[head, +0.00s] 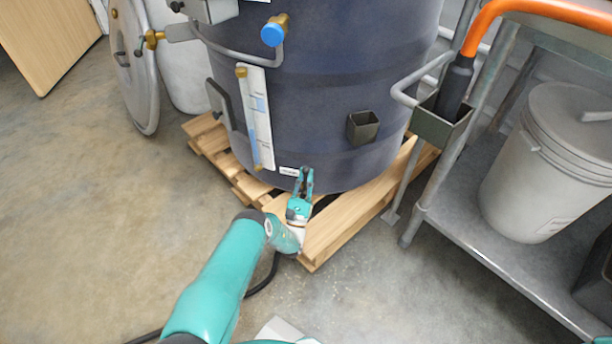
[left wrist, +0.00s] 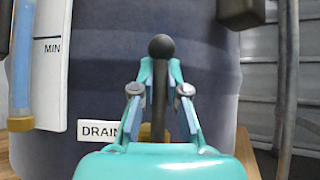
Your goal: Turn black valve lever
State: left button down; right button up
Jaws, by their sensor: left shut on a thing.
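The black valve lever (left wrist: 160,47) shows in the left wrist view as an upright dark stem with a round knob, between the fingers of my left gripper (left wrist: 159,85). The fingers are shut on the lever, and the knob stands above the fingertips. In the head view my left gripper (head: 304,182) is low in front of the dark blue hopper (head: 320,90), and it hides the lever there. A white DRAIN label (left wrist: 97,130) is on the hopper wall, partly behind the left finger.
The hopper stands on a wooden pallet (head: 345,222). A level gauge (head: 257,120) and a small dark holder (head: 362,127) are on its wall. At the right stands a metal shelf (head: 460,215) with a white bucket (head: 545,165). The floor at the left is clear.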

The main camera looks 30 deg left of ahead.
pick_arm(q)
jog(key=shift+w+a+r, duration=0.1)
jog(key=shift+r, duration=0.15)
jog(key=c, duration=1.2)
grip_release()
jog(key=shift+f, duration=0.1)
